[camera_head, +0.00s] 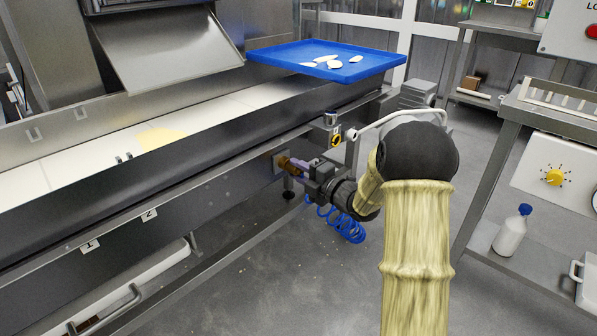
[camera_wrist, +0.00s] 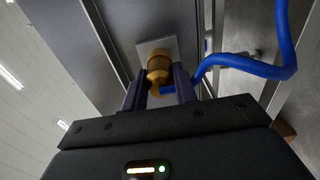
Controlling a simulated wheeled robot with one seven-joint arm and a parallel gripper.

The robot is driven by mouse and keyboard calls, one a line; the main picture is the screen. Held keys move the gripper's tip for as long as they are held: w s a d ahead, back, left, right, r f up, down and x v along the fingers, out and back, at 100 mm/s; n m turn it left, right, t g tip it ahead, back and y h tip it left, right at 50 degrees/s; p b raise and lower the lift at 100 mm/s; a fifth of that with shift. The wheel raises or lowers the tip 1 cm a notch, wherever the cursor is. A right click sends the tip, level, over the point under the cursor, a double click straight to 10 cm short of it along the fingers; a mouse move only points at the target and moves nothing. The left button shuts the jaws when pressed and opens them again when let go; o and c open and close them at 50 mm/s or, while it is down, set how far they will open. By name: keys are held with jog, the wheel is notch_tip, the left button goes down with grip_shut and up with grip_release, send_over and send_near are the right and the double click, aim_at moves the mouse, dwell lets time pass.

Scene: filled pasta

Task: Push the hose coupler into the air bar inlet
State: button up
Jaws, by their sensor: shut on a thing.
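My gripper (camera_head: 300,169) reaches in level at the front side of the conveyor. In the wrist view its two dark fingers (camera_wrist: 160,90) stand on either side of the brass hose coupler (camera_wrist: 155,79) and are shut on it. The blue hose (camera_wrist: 240,66) runs from the coupler past the right finger, and its coils (camera_head: 346,225) hang below my wrist in the head view. The brass air bar inlet (camera_wrist: 159,57) sits on a pale square plate straight ahead of the coupler. The two brass parts line up and look in contact; I cannot tell how deeply they are joined.
The conveyor (camera_head: 190,190) runs along the left, with a blue tray (camera_head: 270,58) of pale pasta pieces over its far end. A steel cart (camera_head: 490,190) with a white bottle (camera_head: 511,232) stands at right. Open floor lies between them.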

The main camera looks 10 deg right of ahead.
dwell(0.8)
jog(key=o, duration=1.1)
jog(key=shift+c, duration=0.2)
jog(key=shift+o, duration=0.5)
jog(key=shift+o, duration=0.8)
jog(key=shift+b+v, duration=1.1)
jog(key=shift+v, duration=2.35)
